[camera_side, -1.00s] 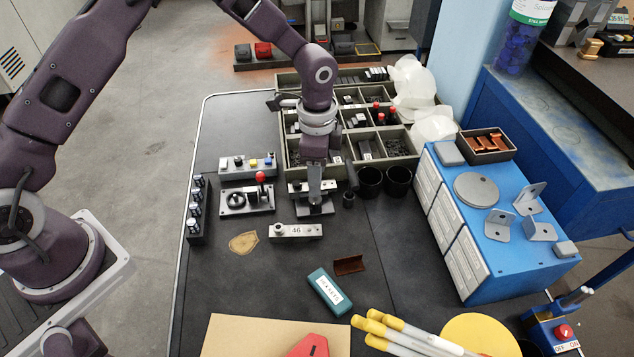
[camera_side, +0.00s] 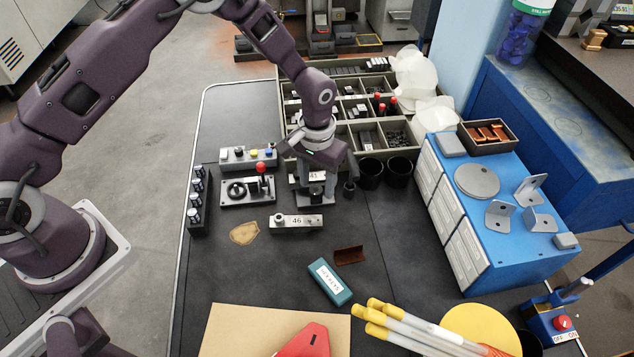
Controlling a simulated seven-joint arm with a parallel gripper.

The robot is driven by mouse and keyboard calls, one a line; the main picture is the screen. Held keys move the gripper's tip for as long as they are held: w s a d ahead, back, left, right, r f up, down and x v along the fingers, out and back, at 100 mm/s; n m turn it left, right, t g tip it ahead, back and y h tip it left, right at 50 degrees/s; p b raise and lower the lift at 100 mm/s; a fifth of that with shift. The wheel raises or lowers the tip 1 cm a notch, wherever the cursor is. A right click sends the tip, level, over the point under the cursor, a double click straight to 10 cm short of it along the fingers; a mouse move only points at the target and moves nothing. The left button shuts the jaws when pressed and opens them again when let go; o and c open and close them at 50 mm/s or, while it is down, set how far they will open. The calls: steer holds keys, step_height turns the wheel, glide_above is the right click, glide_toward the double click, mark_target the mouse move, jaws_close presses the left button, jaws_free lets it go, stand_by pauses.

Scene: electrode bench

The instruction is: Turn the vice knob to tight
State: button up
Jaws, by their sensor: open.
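A small grey vice-like fixture (camera_side: 312,199) stands on the black bench mat, directly below my gripper (camera_side: 314,176). My gripper points down over it, with its fingers spread and nothing visibly held. Its body covers the upper part of the fixture, so I cannot make out the knob or its setting. A small numbered label shows between the fingers. I cannot tell whether the fingers touch the fixture.
A "46" block (camera_side: 297,223) lies just in front. A panel with a wheel and red-ball lever (camera_side: 247,191) stands left. Black cups (camera_side: 398,172) stand right; a divided parts tray (camera_side: 284,123) is behind.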

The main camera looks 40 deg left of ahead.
steer(key=shift+f, duration=0.5)
steer(key=shift+c, duration=0.2)
jaws_close()
steer(key=shift+m, duration=1.2)
steer(key=shift+o, duration=0.2)
jaws_free()
steer(key=shift+r, duration=0.1)
